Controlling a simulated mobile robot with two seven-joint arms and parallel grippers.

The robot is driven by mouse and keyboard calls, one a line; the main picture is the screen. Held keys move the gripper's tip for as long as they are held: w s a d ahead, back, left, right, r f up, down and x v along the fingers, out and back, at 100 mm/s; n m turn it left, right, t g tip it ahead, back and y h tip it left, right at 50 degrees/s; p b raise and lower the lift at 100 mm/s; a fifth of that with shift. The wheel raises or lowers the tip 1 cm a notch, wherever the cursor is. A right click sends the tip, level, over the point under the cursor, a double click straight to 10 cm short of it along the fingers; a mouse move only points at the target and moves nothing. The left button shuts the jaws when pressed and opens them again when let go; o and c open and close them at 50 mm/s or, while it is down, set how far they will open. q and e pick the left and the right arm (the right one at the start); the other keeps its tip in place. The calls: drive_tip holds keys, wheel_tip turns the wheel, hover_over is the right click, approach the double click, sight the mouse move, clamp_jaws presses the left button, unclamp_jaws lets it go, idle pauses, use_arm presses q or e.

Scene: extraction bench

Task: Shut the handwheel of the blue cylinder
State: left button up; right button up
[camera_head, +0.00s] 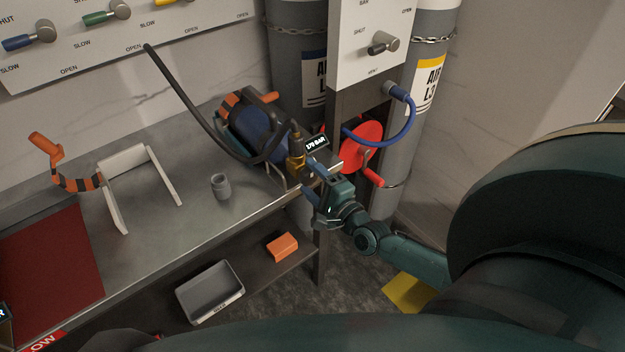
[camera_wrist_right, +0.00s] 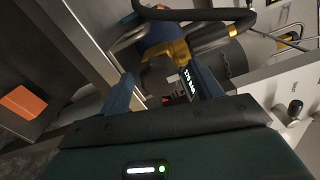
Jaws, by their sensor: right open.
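The blue cylinder (camera_head: 250,128) lies on the bench in an orange-and-black strap, its valve end towards my right gripper. Its brass valve (camera_head: 296,158) shows at the bench's right end and also in the right wrist view (camera_wrist_right: 168,48). A gauge display (camera_head: 317,144) reading about 170 BAR is beside the valve. My right gripper (camera_head: 313,177) is open at the valve end; in the wrist view its blue fingers (camera_wrist_right: 165,88) stand apart. A dark ribbed part, perhaps the handwheel, shows beyond them; I cannot tell whether they touch it. My left gripper is not in view.
A black hose (camera_head: 190,97) runs from the panel to the valve. A red disc (camera_head: 362,147) and blue hose (camera_head: 409,125) are just right of the gripper. A grey cup (camera_head: 221,187) and an empty cradle (camera_head: 122,210) are on the bench. A grey bin (camera_head: 210,293) is below.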

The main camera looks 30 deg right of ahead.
drive_tip(key=shift+s, duration=0.2)
use_arm(q)
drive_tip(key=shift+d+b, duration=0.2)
drive_tip(key=shift+b, duration=0.35)
use_arm(e)
drive_tip(key=s+d, duration=0.1)
drive_tip(key=s, duration=1.1)
drive_tip(key=shift+s, duration=0.4)
use_arm(q)
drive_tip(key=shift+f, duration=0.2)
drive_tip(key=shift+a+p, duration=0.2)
drive_tip(key=shift+p, duration=0.2)
use_arm(e)
drive_tip(key=s+a+f+n+g+y, duration=0.1)
drive_tip(key=s+a+f+n+g, duration=0.1)
drive_tip(key=a+n, duration=0.6)
drive_tip(key=s+a+f+n+g+y, duration=0.1)
drive_tip(key=s+a+f+n+g, duration=0.2)
drive_tip(key=a+n, duration=0.6)
drive_tip(key=f+n+g, duration=0.1)
drive_tip(key=n+g, duration=0.1)
drive_tip(key=n, duration=0.3)
drive_tip(key=shift+f+n, duration=0.3)
